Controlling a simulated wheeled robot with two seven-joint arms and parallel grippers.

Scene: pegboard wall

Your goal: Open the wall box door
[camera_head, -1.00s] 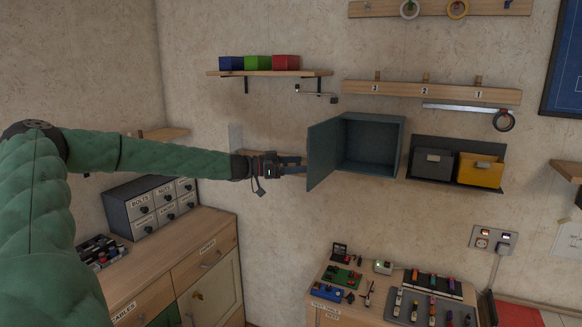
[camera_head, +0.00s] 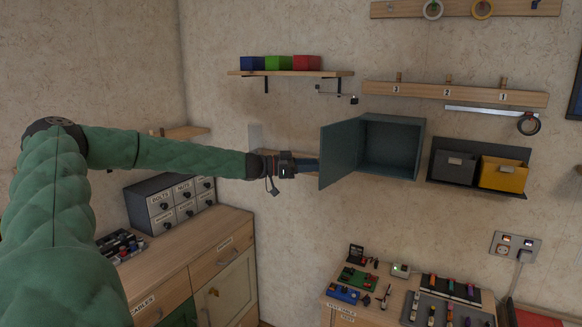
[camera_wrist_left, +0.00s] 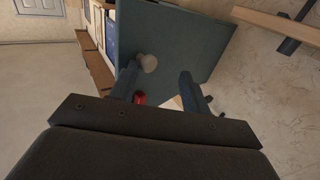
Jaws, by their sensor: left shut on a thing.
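The teal wall box (camera_head: 395,147) hangs on the wall with its front open to view, and its inside looks empty. Its door (camera_head: 340,153) stands open, swung out to the left from the box's left side. My left gripper (camera_head: 312,166) is at the door's outer face, near its free edge. In the left wrist view the door (camera_wrist_left: 180,35) fills the upper middle, and a pale round knob (camera_wrist_left: 148,62) shows by the fingertips of my left gripper (camera_wrist_left: 160,78). The left gripper is shut on the knob; the exact contact is hard to see. My right gripper is not in view.
A shelf (camera_head: 290,73) with coloured boxes is at the upper left of the wall box. A bin holder with a grey bin (camera_head: 454,168) and a yellow bin (camera_head: 503,175) hangs to its right. A drawer cabinet (camera_head: 215,265) stands below my left arm.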

